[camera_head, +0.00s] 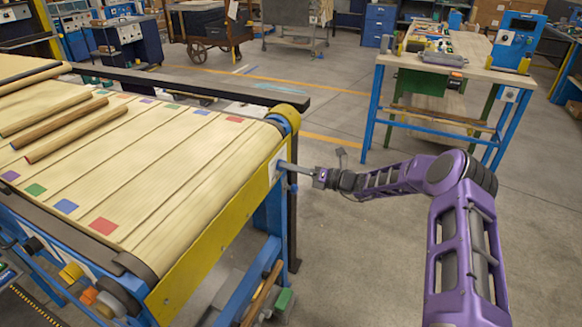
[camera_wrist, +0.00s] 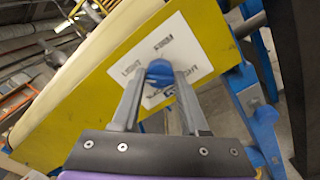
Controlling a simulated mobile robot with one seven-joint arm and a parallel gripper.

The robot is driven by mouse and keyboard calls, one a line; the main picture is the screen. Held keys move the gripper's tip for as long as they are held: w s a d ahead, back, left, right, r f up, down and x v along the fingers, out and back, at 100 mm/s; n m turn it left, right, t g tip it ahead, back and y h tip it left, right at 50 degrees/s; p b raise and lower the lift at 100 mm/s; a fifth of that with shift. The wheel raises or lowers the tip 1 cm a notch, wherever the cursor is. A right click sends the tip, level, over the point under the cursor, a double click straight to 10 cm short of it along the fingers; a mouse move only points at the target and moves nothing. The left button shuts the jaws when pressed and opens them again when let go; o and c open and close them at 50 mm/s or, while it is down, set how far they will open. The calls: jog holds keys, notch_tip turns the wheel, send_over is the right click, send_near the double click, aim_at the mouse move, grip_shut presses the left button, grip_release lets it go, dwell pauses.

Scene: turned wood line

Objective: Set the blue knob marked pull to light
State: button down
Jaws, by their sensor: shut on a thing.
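The blue knob (camera_wrist: 159,69) sits on a white label plate (camera_wrist: 185,42) on the yellow side rail of the belt machine. Small dark words are printed around it, turned at an angle; one to the left looks like "light", the others are hard to read. My gripper (camera_wrist: 160,77) is shut on the knob, a finger on either side. In the head view my gripper (camera_head: 287,167) reaches from the right to the plate (camera_head: 276,166) at the machine's corner; the knob is too small to make out there. The knob's pointer direction cannot be told.
The belt (camera_head: 150,190) carries wooden rods (camera_head: 66,133) and coloured squares. Its blue frame leg (camera_head: 273,215) stands below the plate. A blue-legged workbench (camera_head: 460,62) stands at the back right. The floor between is clear.

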dwell(0.3)
jog(key=shift+c, duration=2.1)
grip_release()
jog(key=shift+d, duration=0.1)
jog(key=v, duration=1.7)
jog(key=shift+s, duration=0.1)
